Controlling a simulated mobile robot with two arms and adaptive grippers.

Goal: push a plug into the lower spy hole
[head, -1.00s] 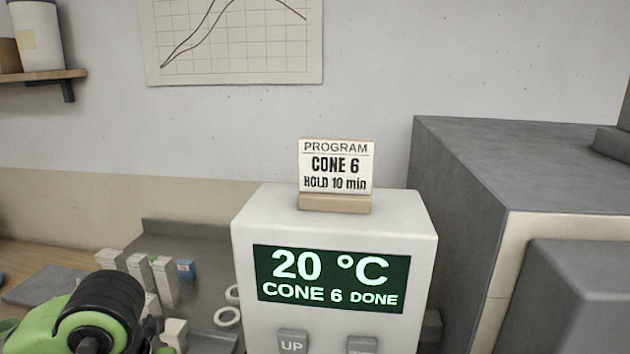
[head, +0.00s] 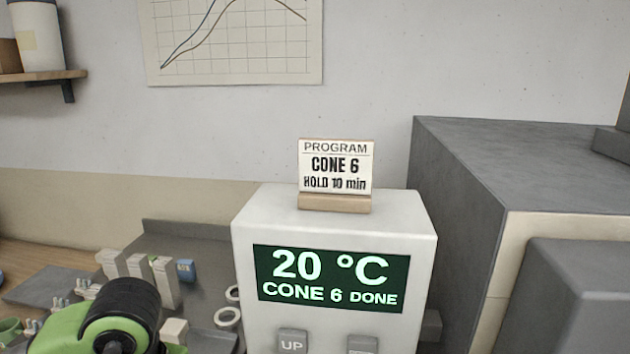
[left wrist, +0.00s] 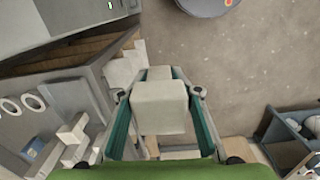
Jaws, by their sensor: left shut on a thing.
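My left gripper (left wrist: 157,88) is shut on a pale block-shaped plug (left wrist: 160,108), which sits between its two teal-lined fingers in the left wrist view. The fingers and plug hang over bare floor, touching nothing else that I can see. In the head view only a green and black part of my left arm shows at the lower left; the gripper is out of frame there. The grey kiln body (head: 480,170) stands at the right of the head view. No spy hole is visible in either view. My right gripper is not in view.
A white controller (head: 335,225) reading "20 °C CONE 6 DONE" carries a program card (head: 336,166). Left of it, a grey tray (head: 190,238) holds several pale blocks, a small blue block (head: 185,270) and white rings (head: 228,317). Concrete floor (left wrist: 245,75) is open in the wrist view.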

